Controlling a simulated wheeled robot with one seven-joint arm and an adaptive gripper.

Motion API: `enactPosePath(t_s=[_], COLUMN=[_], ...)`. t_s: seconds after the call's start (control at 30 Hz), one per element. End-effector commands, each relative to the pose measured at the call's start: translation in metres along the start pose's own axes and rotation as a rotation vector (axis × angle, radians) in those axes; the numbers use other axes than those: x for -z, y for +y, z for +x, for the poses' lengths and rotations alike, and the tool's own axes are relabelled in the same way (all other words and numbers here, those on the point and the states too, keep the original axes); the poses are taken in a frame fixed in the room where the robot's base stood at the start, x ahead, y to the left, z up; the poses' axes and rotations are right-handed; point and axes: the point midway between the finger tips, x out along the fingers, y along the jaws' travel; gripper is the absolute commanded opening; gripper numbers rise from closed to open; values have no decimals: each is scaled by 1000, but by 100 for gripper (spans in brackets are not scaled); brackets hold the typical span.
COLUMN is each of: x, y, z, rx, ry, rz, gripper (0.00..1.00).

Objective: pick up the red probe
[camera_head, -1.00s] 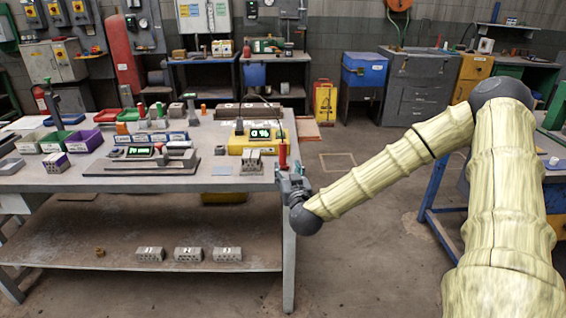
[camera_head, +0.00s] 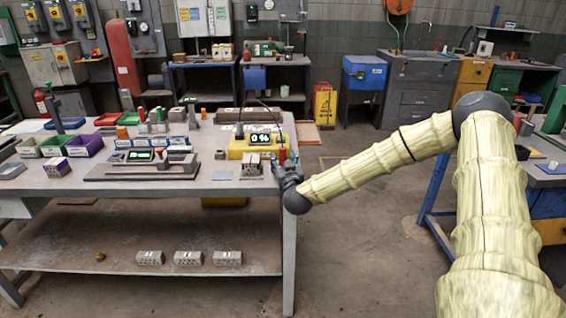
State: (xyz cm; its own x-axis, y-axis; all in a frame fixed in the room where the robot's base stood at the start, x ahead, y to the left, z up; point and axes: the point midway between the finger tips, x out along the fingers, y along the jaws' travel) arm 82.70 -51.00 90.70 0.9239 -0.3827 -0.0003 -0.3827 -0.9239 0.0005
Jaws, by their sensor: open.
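The red probe (camera_head: 282,156) is a small upright red handle at the right edge of the workbench, beside the yellow meter (camera_head: 240,150) with its green "0 %" display. A dark cable loops above the meter toward the probe's side. My gripper (camera_head: 284,167) is at the bench's right edge, right at the probe, and is open. It overlaps the lower part of the probe in the picture, so I cannot tell whether its fingers are around the probe or beside it.
A hollow grey brick (camera_head: 252,169) stands just left of my gripper on the bench (camera_head: 150,199). A grey fixture (camera_head: 145,167), coloured bins (camera_head: 84,146) and small tools fill the bench's left and middle. Several bricks lie on the lower shelf.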

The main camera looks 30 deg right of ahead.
Motion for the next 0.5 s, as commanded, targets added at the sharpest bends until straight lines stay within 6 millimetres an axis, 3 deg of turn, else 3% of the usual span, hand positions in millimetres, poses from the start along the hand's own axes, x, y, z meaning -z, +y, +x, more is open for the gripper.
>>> enactPosePath(t_s=[0.37, 0.5], x=[0, 0], y=[0, 0], z=[8, 8], rx=[0, 0], ry=[0, 0], rz=[0, 0], gripper=[47, 21])
